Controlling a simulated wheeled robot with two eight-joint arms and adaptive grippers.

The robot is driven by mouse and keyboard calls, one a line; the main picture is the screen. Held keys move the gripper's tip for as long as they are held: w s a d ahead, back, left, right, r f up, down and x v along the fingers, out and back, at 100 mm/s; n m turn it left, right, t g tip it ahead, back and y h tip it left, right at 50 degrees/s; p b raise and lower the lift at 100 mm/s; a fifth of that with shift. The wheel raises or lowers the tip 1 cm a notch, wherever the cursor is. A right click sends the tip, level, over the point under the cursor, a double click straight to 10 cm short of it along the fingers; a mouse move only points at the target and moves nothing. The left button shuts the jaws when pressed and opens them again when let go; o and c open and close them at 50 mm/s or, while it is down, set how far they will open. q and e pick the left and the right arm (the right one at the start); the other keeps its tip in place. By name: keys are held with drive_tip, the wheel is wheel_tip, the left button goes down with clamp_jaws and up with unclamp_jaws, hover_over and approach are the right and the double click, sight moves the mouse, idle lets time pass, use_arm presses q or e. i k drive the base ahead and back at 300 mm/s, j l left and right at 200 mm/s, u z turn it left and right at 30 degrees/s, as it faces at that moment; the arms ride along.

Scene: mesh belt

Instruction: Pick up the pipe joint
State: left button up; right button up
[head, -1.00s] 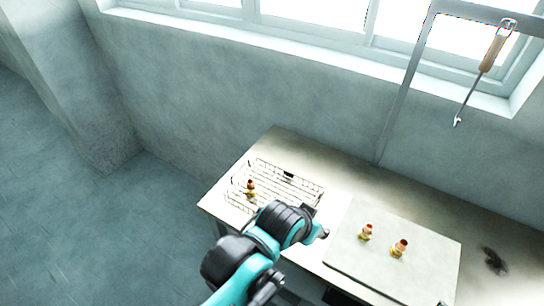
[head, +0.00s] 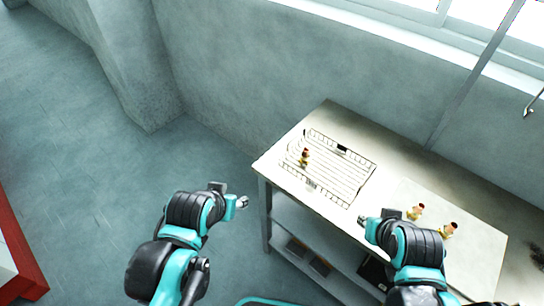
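Three small brass pipe joints with red tops are in the head view. One pipe joint (head: 304,158) stands in the wire basket (head: 345,192) on the table. The other two, a nearer-left pipe joint (head: 415,212) and a right pipe joint (head: 448,230), stand on the pale board (head: 482,258). My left gripper (head: 241,202) is off the table's left end, apart from everything. My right gripper (head: 364,221) is over the table's front edge, between the basket and the board. Both gripper tips are too small to tell open from shut.
The table (head: 340,113) stands against the wall below a window, with a lower shelf (head: 293,228) holding dark trays. A metal post (head: 470,85) rises behind it. The floor (head: 90,190) to the left is clear up to a red-edged object (head: 22,255).

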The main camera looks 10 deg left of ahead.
sight(304, 159)
drive_tip(key=z, duration=0.45)
drive_tip(key=i+j+z, duration=0.1)
drive_tip(key=j+z, duration=1)
drive_tip(key=j, duration=0.45)
